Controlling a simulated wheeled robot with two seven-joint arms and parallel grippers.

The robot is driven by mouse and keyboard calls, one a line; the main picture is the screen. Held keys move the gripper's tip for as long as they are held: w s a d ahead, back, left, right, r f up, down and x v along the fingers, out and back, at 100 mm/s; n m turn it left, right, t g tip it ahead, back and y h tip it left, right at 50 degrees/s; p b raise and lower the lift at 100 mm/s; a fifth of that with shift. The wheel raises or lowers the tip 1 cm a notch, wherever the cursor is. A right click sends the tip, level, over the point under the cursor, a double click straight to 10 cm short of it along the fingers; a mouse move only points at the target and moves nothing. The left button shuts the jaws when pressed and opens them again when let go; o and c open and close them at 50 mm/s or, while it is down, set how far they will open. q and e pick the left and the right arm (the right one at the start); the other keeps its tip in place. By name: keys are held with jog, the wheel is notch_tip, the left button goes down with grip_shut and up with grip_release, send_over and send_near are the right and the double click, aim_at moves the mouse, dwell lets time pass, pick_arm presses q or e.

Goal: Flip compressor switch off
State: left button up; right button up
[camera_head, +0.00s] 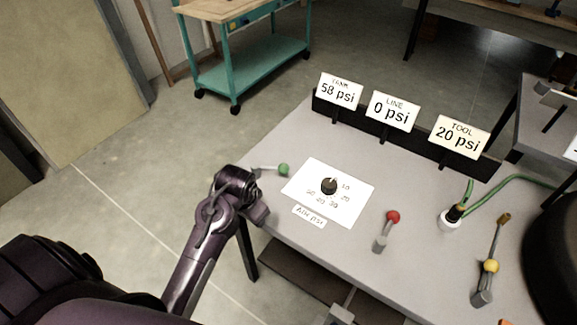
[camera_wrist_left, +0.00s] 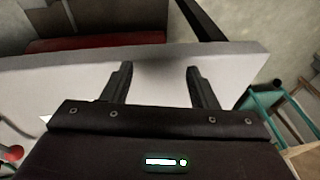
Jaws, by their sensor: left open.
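No switch marked as the compressor's is readable in either view. On the grey table (camera_head: 300,135) stand a lever with a green ball (camera_head: 283,169), one with a red ball (camera_head: 392,216) and one with a yellow ball (camera_head: 490,265). A black dial (camera_head: 329,186) sits on a white card between the green and red ones. My left gripper (camera_head: 262,214) is by the table's left edge, below the green lever. In the left wrist view its fingers (camera_wrist_left: 160,85) are apart, with nothing held between them and the pale table side beyond. My right gripper does not show.
Signs read TANK 58 psi (camera_head: 340,91), LINE 0 psi (camera_head: 391,111) and TOOL 20 psi (camera_head: 459,137). A green hose (camera_head: 515,180) runs to a fitting on the right. A teal cart (camera_head: 250,70) stands behind. A dark red surface (camera_wrist_left: 95,42) lies beyond the table edge.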

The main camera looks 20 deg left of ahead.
pick_arm(q)
jog(key=shift+m+h, duration=0.4)
jog(key=shift+h, duration=0.2)
jog(key=w+a, duration=0.1)
jog(key=w, duration=0.1)
jog(key=w+a+r, duration=0.1)
jog(key=w+a, duration=0.1)
jog(key=w, duration=0.1)
jog(key=w+a+r, duration=0.1)
jog(key=w+a, duration=0.1)
jog(key=w, duration=0.1)
jog(key=shift+a+r, duration=0.25)
jog(key=w+r+m+h, duration=0.1)
jog(key=w+r+h, duration=0.1)
jog(key=w, duration=0.2)
jog(key=m+h, duration=0.2)
send_near(281, 165)
jog(key=x, duration=0.2)
jog(key=shift+w+f, duration=0.25)
jog(key=p+x, duration=0.1)
jog(key=x, duration=0.6)
jog(key=shift+s+d+f, duration=0.1)
jog(key=shift+d+f, duration=0.1)
jog(key=shift+f, duration=0.05)
grip_shut()
